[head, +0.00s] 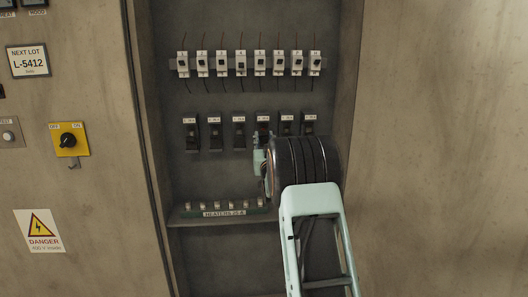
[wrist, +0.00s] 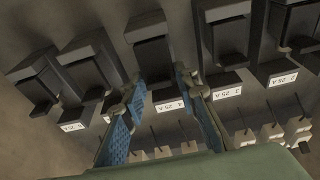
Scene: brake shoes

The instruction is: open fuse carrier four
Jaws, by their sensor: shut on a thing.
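Several black fuse carriers hang in one row on the grey back panel, each with a white label. Fuse carrier four (head: 263,122) is fourth from the left in the head view, its lower part partly hidden by my gripper (head: 261,150). In the wrist view, which is turned over, carrier four (wrist: 155,60) stands between my two blue-padded fingers (wrist: 160,84). My gripper is shut on it. A reddish-brown patch shows below its label in the head view; I cannot tell how far the carrier is tilted out.
Neighbouring carriers (head: 239,131) (head: 286,126) stand close on both sides. White breakers (head: 240,63) with wires run above. A green-fronted ledge labelled heaters (head: 222,213) holds several small parts below. The cabinet's side walls bound the recess. A yellow switch (head: 69,139) is outside, left.

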